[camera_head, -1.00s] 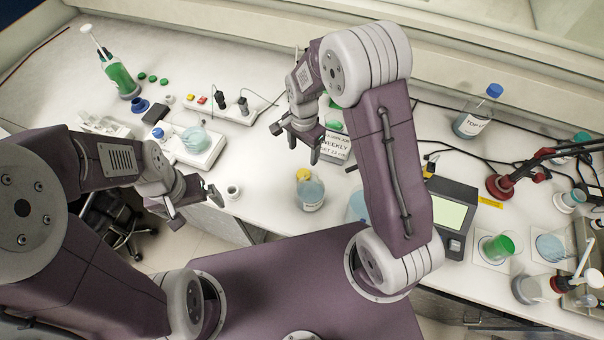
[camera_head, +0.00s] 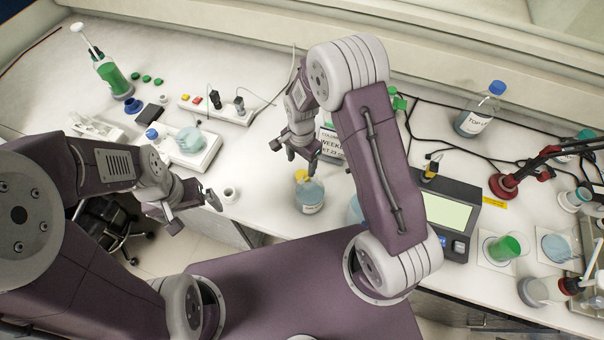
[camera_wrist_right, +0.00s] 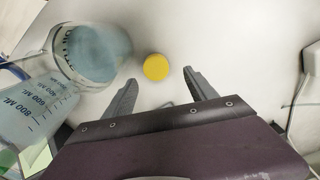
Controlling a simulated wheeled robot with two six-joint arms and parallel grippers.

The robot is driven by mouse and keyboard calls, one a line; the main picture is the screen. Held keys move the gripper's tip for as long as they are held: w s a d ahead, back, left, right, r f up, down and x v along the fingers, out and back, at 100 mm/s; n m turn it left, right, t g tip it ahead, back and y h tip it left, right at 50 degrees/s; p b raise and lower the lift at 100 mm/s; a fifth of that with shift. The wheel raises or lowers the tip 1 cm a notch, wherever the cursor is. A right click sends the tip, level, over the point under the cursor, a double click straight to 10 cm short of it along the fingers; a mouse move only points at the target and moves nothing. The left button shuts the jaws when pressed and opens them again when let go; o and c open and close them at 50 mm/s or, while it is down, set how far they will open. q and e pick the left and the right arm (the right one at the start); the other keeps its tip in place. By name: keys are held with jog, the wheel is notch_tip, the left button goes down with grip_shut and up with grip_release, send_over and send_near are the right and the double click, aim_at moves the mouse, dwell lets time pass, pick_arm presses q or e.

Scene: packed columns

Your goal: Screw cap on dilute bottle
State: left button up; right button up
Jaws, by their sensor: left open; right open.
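A yellow cap (camera_head: 301,175) shows right beside the top of a clear bottle with pale blue liquid (camera_head: 311,198). In the right wrist view the yellow cap (camera_wrist_right: 156,67) lies on the white bench, apart from the graduated glassware at the left. My right gripper (camera_head: 295,154) is open and empty above the cap. In the right wrist view the cap appears just beyond and between its fingertips (camera_wrist_right: 160,77). My left gripper (camera_head: 195,212) is open and empty near the bench's front edge, left of the bottle.
A small white cup (camera_head: 230,195) stands beside my left gripper. A labelled box (camera_head: 331,143) is behind the right gripper. A graduated beaker (camera_wrist_right: 35,108) and round glassware (camera_wrist_right: 93,52) stand left of the cap. A device with a screen (camera_head: 447,214) is further right.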

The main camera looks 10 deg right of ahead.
aim_at(302, 175)
jog(key=shift+s, duration=0.25)
notch_tip(302, 175, down, 5)
jog(key=shift+s+f+p, duration=0.1)
jog(key=shift+p, duration=0.75)
jog(key=shift+s, duration=0.1)
grip_shut()
notch_tip(302, 175, up, 10)
jog(key=b, duration=0.1)
jog(key=shift+b, duration=0.35)
